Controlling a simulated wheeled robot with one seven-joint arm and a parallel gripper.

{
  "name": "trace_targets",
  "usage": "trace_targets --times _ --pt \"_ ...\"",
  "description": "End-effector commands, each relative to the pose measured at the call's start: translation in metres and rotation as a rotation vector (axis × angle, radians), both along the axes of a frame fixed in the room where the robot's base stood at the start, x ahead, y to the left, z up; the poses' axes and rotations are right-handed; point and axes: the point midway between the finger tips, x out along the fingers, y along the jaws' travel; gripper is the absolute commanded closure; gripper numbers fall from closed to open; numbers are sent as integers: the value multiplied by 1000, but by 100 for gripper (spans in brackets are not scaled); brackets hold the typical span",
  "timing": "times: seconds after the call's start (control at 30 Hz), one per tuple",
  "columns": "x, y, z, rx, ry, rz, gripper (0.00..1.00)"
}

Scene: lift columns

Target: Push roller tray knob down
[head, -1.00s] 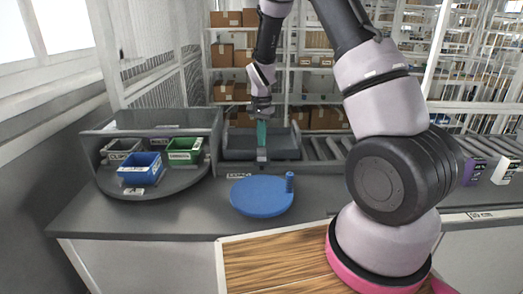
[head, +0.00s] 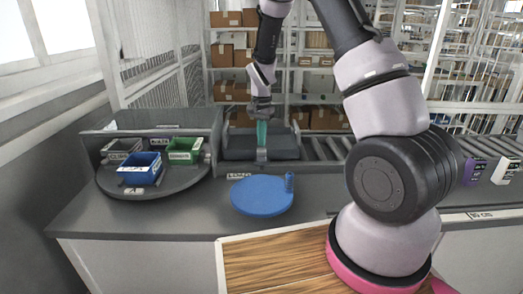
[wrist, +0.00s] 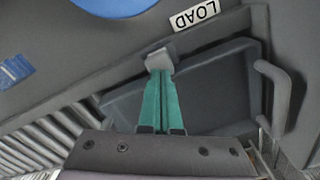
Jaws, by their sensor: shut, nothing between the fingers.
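The grey roller tray (head: 236,154) sits at the back of the counter, at the left end of the rollers. It also shows in the wrist view (wrist: 215,95). Its small light-grey knob (head: 261,155) is on the near side; in the wrist view the knob (wrist: 160,62) is just beyond my fingertips. My gripper (head: 262,146) points down over the knob with its teal fingers together and nothing between them. In the wrist view the fingertips (wrist: 160,75) overlap the knob's edge. I cannot tell whether they press on it.
A blue disc (head: 260,197) with an upright handle lies in front of the tray, next to a LOAD label (wrist: 195,14). A round shelf with blue (head: 141,167) and green (head: 184,151) bins stands left. Rollers (head: 325,147) run right. A grey bar handle (wrist: 277,95) flanks the tray.

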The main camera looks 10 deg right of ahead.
Motion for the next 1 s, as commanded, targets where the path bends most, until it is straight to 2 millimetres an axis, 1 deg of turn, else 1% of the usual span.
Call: trace_targets --times 0.47,1.0 --pt "0 0 -1 0 0 0 100" --pt "0 0 -17 0 1 -1 100"
